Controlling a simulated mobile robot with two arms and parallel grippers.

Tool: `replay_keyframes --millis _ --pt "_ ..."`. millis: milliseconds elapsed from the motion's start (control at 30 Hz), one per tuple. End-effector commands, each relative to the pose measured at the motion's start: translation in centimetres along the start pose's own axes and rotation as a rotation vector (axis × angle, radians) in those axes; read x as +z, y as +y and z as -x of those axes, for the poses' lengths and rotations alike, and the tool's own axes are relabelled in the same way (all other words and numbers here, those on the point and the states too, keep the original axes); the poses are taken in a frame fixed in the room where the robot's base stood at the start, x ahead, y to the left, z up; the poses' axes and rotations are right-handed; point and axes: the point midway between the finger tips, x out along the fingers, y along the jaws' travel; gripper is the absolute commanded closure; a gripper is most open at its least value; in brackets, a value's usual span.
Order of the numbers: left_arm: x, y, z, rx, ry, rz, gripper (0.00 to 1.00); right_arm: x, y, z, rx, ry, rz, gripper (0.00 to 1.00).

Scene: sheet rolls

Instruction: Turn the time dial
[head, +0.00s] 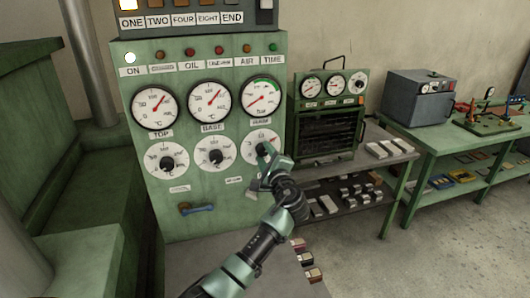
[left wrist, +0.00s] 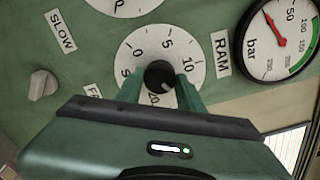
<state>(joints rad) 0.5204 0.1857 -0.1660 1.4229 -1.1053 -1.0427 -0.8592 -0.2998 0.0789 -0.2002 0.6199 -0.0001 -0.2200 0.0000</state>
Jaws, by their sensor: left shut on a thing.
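The time dial (head: 254,138) is the rightmost white dial in the lower row on the green control panel. In the left wrist view its white face (left wrist: 137,52) carries 0, 5 and 10, with lower marks partly hidden. Its round black knob (left wrist: 159,74) is at the centre. My left gripper (head: 264,151) reaches the dial from the lower right. In the left wrist view its two green fingers (left wrist: 160,90) stand on either side of the knob, shut on it. My right gripper is not in view.
Two similar dials (head: 167,160) (head: 215,155) sit to the left, with gauges (head: 262,97) above. A small grey knob (left wrist: 43,83) is near the SLOW label. A green instrument box (head: 327,118) stands to the right.

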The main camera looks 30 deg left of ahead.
Motion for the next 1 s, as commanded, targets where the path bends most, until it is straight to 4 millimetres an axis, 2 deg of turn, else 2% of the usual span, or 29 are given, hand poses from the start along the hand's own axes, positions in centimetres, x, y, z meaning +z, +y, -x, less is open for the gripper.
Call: replay_keyframes --millis 433,467,500,533,867,1000 --pt "-0.2 0.3 0.1 0.005 0.003 -0.011 1.00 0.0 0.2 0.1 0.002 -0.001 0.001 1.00" --pt "-0.2 0.3 0.1 0.005 0.003 -0.011 0.57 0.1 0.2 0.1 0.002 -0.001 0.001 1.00" --pt "-0.2 0.3 0.1 0.004 0.003 -0.011 0.46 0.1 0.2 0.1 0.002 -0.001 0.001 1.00" --pt "-0.2 0.3 0.1 0.004 0.003 -0.010 0.41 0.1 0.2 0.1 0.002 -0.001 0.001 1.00" --pt "-0.1 0.1 0.2 0.001 0.002 -0.008 0.41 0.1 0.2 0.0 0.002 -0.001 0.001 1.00" --pt "-0.3 0.3 1.7 0.000 0.004 -0.007 0.41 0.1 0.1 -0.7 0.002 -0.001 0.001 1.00"
